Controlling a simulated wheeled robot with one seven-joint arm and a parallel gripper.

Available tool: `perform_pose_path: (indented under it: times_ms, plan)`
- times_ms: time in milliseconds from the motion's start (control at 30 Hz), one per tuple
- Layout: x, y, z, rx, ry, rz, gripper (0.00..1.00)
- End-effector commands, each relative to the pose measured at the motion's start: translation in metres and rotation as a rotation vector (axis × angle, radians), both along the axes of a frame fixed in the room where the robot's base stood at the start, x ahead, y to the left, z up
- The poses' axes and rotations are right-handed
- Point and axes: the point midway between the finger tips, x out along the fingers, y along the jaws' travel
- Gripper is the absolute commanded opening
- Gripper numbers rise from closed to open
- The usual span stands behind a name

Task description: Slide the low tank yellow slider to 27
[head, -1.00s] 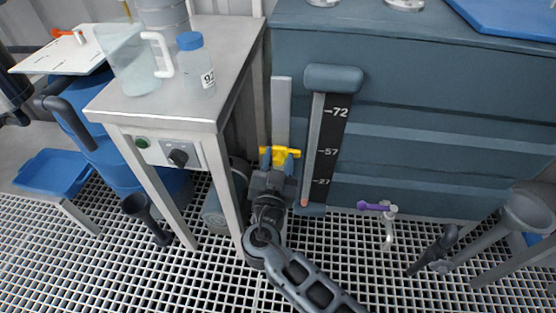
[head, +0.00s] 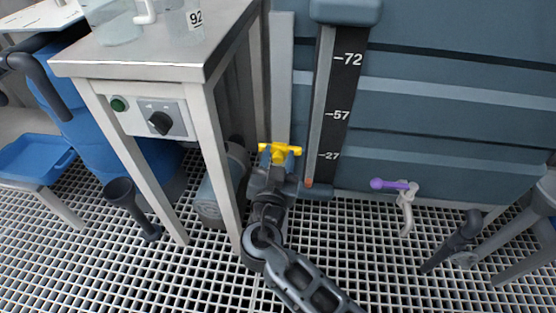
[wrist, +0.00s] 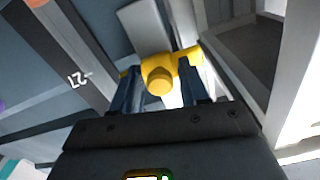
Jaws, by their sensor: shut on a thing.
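The yellow slider (head: 280,151) is on a grey vertical rail (head: 281,70) on the low tank's front. In the head view it is about level with the 27 mark, slightly above it. The dark scale strip (head: 340,100) beside it reads 72, 57 and 27 from top to bottom. My gripper (head: 273,172) is shut on the slider from below and in front. In the wrist view the blue fingers stand on either side of the slider's round knob (wrist: 159,80). The rail's lower end is hidden behind my gripper.
A metal table (head: 150,64) with a control panel (head: 148,118) stands close left of my arm. A purple-handled valve (head: 394,185) projects from the tank at the right. An orange spot (head: 309,183) sits at the scale's foot.

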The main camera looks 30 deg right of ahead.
Motion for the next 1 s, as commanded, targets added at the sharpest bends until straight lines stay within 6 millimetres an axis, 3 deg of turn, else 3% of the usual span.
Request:
perform_pose_path:
  times_ms: [33, 200, 667, 700, 767, 1000]
  plan:
    - [-0.001, 0.001, -0.014, 0.004, 0.001, 0.001, 0.0]
    - [-0.001, 0.001, -0.024, 0.005, 0.0, 0.001, 0.0]
    - [-0.002, 0.001, -0.029, 0.005, 0.007, 0.002, 0.0]
    - [-0.002, 0.001, -0.029, 0.006, 0.008, 0.002, 0.48]
    - [-0.002, 0.001, -0.029, 0.005, 0.007, 0.002, 0.54]
    - [-0.001, 0.001, -0.026, 0.002, 0.003, 0.001, 0.54]
